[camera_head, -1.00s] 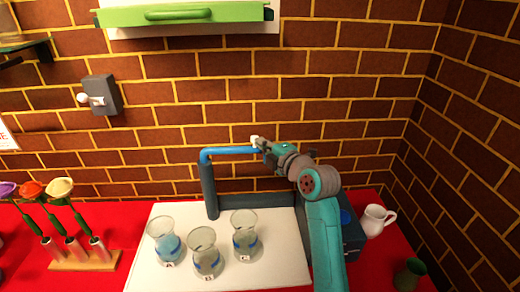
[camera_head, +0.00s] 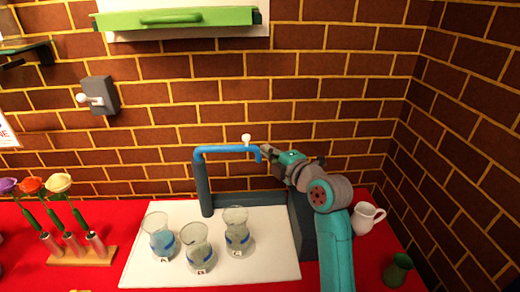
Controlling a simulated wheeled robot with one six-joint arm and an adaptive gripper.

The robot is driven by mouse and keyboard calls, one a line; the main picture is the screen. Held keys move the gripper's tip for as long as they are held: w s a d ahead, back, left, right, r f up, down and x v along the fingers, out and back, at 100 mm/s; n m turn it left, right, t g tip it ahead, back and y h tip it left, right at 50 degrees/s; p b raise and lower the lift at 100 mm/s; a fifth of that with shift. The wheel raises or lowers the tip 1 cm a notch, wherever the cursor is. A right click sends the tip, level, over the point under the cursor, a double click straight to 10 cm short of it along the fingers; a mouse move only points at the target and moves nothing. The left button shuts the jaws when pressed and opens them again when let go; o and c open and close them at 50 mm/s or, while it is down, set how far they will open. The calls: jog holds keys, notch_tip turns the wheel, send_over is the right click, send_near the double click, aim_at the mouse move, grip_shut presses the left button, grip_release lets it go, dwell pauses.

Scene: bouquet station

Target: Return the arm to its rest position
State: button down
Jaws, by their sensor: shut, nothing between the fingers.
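My arm (camera_head: 336,235) rises at the right of the white mat, bent at the top toward the left. My gripper (camera_head: 266,152) is small in view, shut and empty, beside the right end of the blue faucet pipe (camera_head: 222,149). I cannot tell whether it touches the pipe. A white knob (camera_head: 246,138) sits on top of the pipe. Three glass vases, labelled A (camera_head: 160,237), B (camera_head: 196,248) and C (camera_head: 237,232), stand upright on the white mat (camera_head: 265,265). Vase A shows blue liquid.
A white pitcher (camera_head: 366,218) and a green vase (camera_head: 397,270) stand right of my arm on the red table. A wooden holder (camera_head: 82,257) with several flowers is at the left. A green-handled drawer (camera_head: 175,18) and a wall switch (camera_head: 98,96) are on the brick wall.

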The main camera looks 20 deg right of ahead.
jog(key=s+d, duration=0.2)
jog(key=s, duration=0.1)
jog(key=s+d, duration=0.1)
jog(key=shift+s+d+r, duration=0.15)
jog(key=shift+s+r, duration=0.1)
jog(key=shift+s, duration=0.15)
jog(key=s+a+f+m+g+h, duration=0.1)
jog(key=s+a+f+m+h, duration=0.15)
jog(key=s+f+m, duration=0.6)
jog(key=s+a+f+m+h, duration=0.1)
jog(key=s+a+f+m, duration=0.25)
jog(key=s+f, duration=0.95)
jog(key=s+a+m, duration=0.2)
jog(key=s+m, duration=0.1)
jog(key=s, duration=1)
jog(key=s+a+f+m, duration=0.1)
jog(key=s+m, duration=0.3)
jog(key=s, duration=1)
jog(key=shift+s+a+f+g, duration=0.3)
jog(key=shift+a+g, duration=0.1)
jog(key=shift+a, duration=0.5)
